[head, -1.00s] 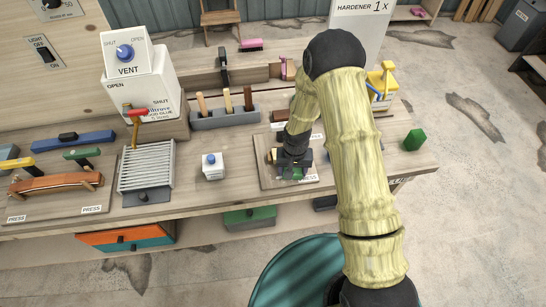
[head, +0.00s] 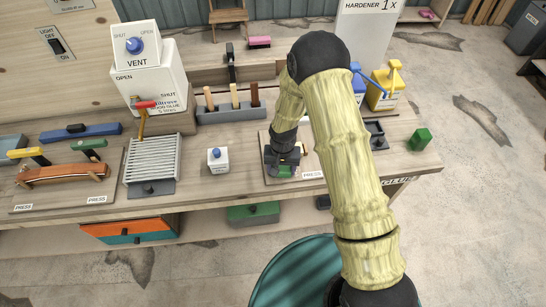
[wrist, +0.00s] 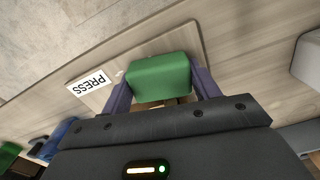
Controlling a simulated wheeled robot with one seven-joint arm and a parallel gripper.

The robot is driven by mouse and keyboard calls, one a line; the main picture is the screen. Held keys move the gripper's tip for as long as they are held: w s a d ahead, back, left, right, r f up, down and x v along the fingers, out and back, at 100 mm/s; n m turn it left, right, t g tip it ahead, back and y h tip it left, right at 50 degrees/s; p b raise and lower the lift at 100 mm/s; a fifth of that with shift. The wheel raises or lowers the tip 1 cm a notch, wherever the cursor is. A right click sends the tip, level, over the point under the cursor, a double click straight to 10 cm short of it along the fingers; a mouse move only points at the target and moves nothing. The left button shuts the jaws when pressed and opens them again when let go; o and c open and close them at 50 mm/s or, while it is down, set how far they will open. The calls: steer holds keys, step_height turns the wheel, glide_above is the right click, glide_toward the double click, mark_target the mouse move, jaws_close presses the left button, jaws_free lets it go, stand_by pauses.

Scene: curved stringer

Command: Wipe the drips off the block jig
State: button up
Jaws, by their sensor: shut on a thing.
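My gripper (head: 284,164) is low over the board of the block jig (head: 266,180), at the right part of the bench. In the wrist view my gripper (wrist: 160,92) is shut on a green block (wrist: 161,78), one finger on each side. A bit of this block also shows in the head view (head: 287,171). The jig board (wrist: 125,52) lies beneath, with a white PRESS label (wrist: 88,83) and a small pale spot beside the label. I cannot tell whether the block touches the board. Much of the jig is hidden by my gripper and arm.
Blue and yellow bottles (head: 385,90) stand behind my arm. Another green block (head: 420,139) sits at the bench's right end. A slatted rack (head: 152,163) and a clamped curved piece (head: 65,173) are further left.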

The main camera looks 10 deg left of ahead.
steer(key=shift+s+a, duration=0.15)
steer(key=shift+a, duration=0.7)
steer(key=shift+a+r+p, duration=0.2)
steer(key=shift+r+p, duration=0.25)
steer(key=shift+r, duration=0.75)
steer(key=shift+s+d+r+p, duration=0.1)
steer(key=shift+r+p, duration=0.4)
steer(key=shift+r, duration=0.15)
steer(key=shift+r+p, duration=0.45)
steer(key=shift+r, duration=0.25)
steer(key=shift+w+r+p, duration=0.2)
steer(key=shift+r+p, duration=0.5)
steer(key=shift+r, duration=0.6)
steer(key=shift+s+a+r, duration=0.2)
steer(key=shift+s+a, duration=0.05)
steer(key=shift+w+d, duration=0.15)
steer(key=shift+d, duration=0.2)
